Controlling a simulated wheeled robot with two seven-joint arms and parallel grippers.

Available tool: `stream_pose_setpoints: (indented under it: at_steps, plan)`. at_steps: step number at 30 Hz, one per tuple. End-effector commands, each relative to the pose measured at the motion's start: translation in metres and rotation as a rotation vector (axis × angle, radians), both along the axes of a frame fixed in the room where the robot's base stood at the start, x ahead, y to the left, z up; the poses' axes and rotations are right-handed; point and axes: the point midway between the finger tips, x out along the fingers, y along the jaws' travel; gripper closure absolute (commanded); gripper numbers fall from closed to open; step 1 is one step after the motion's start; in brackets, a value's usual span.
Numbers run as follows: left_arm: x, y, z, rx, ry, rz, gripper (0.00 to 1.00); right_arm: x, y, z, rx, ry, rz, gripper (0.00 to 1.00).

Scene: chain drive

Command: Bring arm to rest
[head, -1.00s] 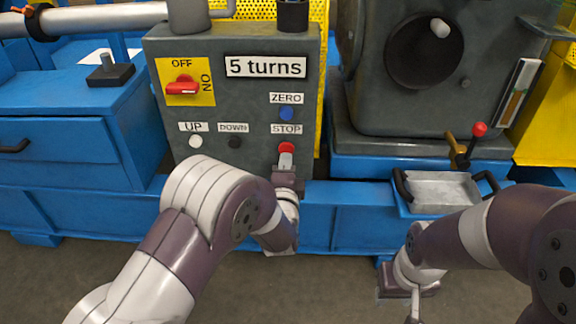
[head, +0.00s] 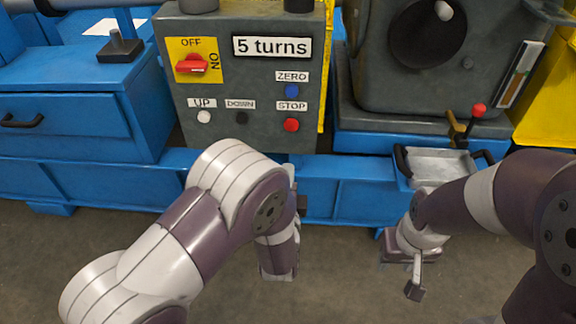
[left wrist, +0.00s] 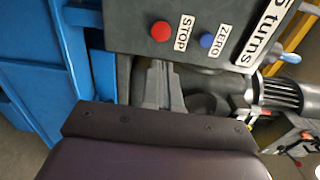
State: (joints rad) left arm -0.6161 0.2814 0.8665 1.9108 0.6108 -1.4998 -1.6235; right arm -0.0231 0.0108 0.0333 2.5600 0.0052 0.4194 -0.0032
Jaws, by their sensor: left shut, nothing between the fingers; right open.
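My left gripper shows in the left wrist view (left wrist: 164,85), its fingers together and empty, with the control panel beyond it. In the head view my left arm's bent forearm hides most of that gripper, below the grey control panel (head: 225,125). The red STOP button (head: 291,125) is uncovered; it also shows in the left wrist view (left wrist: 161,31). My right gripper (head: 415,290) hangs at the lower right over the floor, open and apart from everything.
The panel carries a "5 turns" display (head: 271,47), a red switch (head: 191,65) and a blue ZERO button (head: 292,91). A metal tray (head: 440,163) with black handles and a red-knobbed lever (head: 478,110) are at right. Open floor lies in front of the blue bench (head: 345,190).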

Motion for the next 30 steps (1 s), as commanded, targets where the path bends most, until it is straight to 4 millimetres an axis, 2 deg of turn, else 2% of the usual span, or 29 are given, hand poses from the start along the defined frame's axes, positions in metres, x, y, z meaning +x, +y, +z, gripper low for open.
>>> stream_pose_setpoints:
  at_steps: [5, 8, 10, 12, 14, 16, 18, 20, 21, 24, 26, 27, 29, 30]
  plan:
    - [0.000, 0.000, 0.000, 0.000, 0.000, 0.000, 1.00, 0.000, 0.000, 0.000, 0.000, 0.000, 0.000, 0.57]
    - [0.000, 0.000, -0.005, -0.068, 0.025, -0.001, 1.00, 0.000, 0.000, 0.000, 0.000, 0.000, 0.000, 0.57]
    - [-0.005, -0.005, -0.037, -0.225, 0.182, -0.011, 1.00, 0.000, 0.000, 0.000, 0.000, 0.000, 0.000, 0.57]
    - [-0.026, -0.015, -0.080, -0.432, 0.455, 0.000, 1.00, 0.000, 0.000, 0.000, 0.000, 0.000, 0.000, 0.57]
    - [-0.051, -0.018, -0.100, -0.622, 0.705, 0.080, 1.00, 0.000, 0.000, 0.004, 0.000, 0.000, 0.000, 0.57]
    - [-0.083, -0.007, -0.105, -0.801, 0.948, 0.249, 1.00, 0.000, 0.000, 0.010, 0.000, 0.000, 0.000, 0.57]
    - [-0.115, 0.013, -0.096, -0.922, 1.122, 0.456, 1.00, 0.000, 0.000, 0.015, 0.000, 0.000, 0.000, 0.57]
    - [-0.141, 0.035, -0.080, -0.994, 1.219, 0.643, 1.00, 0.000, 0.000, 0.021, 0.000, 0.000, 0.000, 0.57]
    - [-0.158, 0.051, -0.066, -1.030, 1.260, 0.768, 1.00, 0.000, 0.000, 0.024, 0.000, 0.000, 0.000, 0.57]
    - [-0.190, 0.092, -0.029, -1.088, 1.287, 1.017, 1.00, 0.000, 0.000, 0.034, 0.000, 0.000, 0.000, 0.57]
    - [-0.198, 0.114, -0.005, -1.119, 1.263, 1.093, 1.00, 0.000, 0.000, 0.040, 0.000, 0.000, 0.000, 0.57]
    - [-0.194, 0.128, 0.012, -1.160, 1.216, 1.098, 1.00, 0.000, 0.000, 0.045, 0.000, 0.000, 0.000, 0.57]
    - [-0.181, 0.146, 0.033, -1.249, 1.128, 1.108, 1.00, 0.000, 0.000, 0.051, 0.000, 0.000, 0.000, 0.57]
    - [-0.182, 0.149, 0.053, -1.257, 1.126, 1.125, 1.00, 0.000, 0.000, 0.072, 0.000, 0.001, 0.000, 0.57]
